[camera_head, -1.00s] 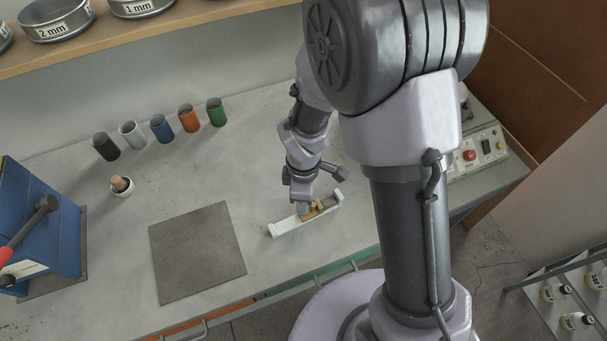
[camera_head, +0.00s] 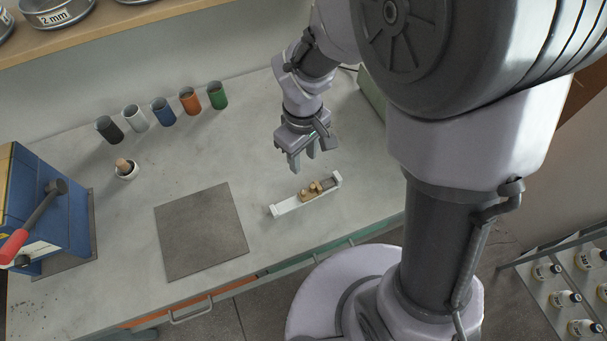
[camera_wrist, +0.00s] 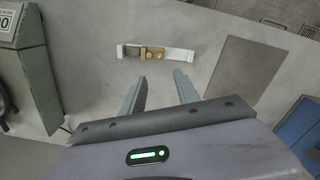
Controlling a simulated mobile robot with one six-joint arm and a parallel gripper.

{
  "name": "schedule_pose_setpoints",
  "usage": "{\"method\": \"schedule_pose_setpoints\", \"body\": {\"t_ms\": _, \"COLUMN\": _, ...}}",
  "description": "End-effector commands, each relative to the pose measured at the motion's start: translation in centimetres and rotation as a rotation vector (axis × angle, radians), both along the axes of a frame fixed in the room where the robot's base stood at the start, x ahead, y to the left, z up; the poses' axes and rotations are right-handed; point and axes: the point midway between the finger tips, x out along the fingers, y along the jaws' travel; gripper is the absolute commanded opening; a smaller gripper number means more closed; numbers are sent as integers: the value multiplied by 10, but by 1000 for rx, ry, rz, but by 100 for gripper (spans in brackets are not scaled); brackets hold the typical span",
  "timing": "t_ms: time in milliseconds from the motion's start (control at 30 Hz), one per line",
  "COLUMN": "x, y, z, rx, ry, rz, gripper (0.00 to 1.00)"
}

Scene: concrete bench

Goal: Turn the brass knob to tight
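A narrow white holder (camera_head: 286,208) lies on the bench near its front edge and carries a small brass-coloured block with knob-like parts (camera_head: 307,192) and a grey piece at its right end. The holder shows in the wrist view too (camera_wrist: 182,55), with the brass-coloured knob parts (camera_wrist: 152,55) near its middle. Any tight marking is too small to read. My gripper (camera_head: 302,163) hangs above and behind the holder, pointing down. Its two fingers are apart with nothing between them, as the wrist view also shows (camera_wrist: 160,77). They do not touch the knob parts.
A grey mat (camera_head: 201,231) lies left of the holder. Several coloured cups, including a green one (camera_head: 217,95), stand along the back. The bench around the holder is clear.

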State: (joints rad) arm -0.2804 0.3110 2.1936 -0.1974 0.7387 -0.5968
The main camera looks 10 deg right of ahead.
Motion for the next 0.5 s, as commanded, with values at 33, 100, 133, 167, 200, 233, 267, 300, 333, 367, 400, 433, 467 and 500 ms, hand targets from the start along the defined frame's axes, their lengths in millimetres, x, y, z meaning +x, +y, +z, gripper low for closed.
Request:
{"method": "schedule_pose_setpoints", "body": {"t_ms": 33, "x": 1, "y": 1, "z": -5, "rx": 1, "ry": -1, "rz": -222, "gripper": 38}}
{"method": "schedule_pose_setpoints", "body": {"t_ms": 100, "x": 1, "y": 1, "z": -5, "rx": 1, "ry": -1, "rz": -590, "gripper": 38}}
{"method": "schedule_pose_setpoints", "body": {"t_ms": 133, "x": 1, "y": 2, "z": -4, "rx": 0, "ry": -1, "rz": -738, "gripper": 38}}
{"method": "schedule_pose_setpoints", "body": {"t_ms": 167, "x": 1, "y": 2, "z": -4, "rx": 0, "ry": -1, "rz": -875, "gripper": 38}}
{"method": "schedule_pose_setpoints", "body": {"t_ms": 200, "x": 1, "y": 2, "z": -4, "rx": -1, "ry": -1, "rz": -1040, "gripper": 38}}
{"method": "schedule_pose_setpoints", "body": {"t_ms": 233, "x": 1, "y": 2, "z": -3, "rx": -1, "ry": -1, "rz": -1149, "gripper": 38}}
{"method": "schedule_pose_setpoints", "body": {"t_ms": 267, "x": 0, "y": 2, "z": -3, "rx": -2, "ry": 0, "rz": -1244, "gripper": 38}}
{"method": "schedule_pose_setpoints", "body": {"t_ms": 300, "x": 0, "y": 3, "z": -2, "rx": -3, "ry": 0, "rz": -1349, "gripper": 38}}
{"method": "schedule_pose_setpoints", "body": {"t_ms": 333, "x": 0, "y": 3, "z": -2, "rx": -3, "ry": 0, "rz": -1410, "gripper": 38}}
{"method": "schedule_pose_setpoints", "body": {"t_ms": 367, "x": 0, "y": 3, "z": -2, "rx": -3, "ry": 0, "rz": -1459, "gripper": 38}}
{"method": "schedule_pose_setpoints", "body": {"t_ms": 400, "x": 0, "y": 3, "z": -2, "rx": -4, "ry": -1, "rz": -1502, "gripper": 38}}
{"method": "schedule_pose_setpoints", "body": {"t_ms": 433, "x": 0, "y": 3, "z": -3, "rx": -5, "ry": 0, "rz": -1523, "gripper": 38}}
{"method": "schedule_pose_setpoints", "body": {"t_ms": 467, "x": 0, "y": 3, "z": -6, "rx": -6, "ry": 0, "rz": -1535, "gripper": 38}}
{"method": "schedule_pose_setpoints", "body": {"t_ms": 500, "x": -1, "y": 3, "z": -12, "rx": -7, "ry": 1, "rz": -1540, "gripper": 38}}
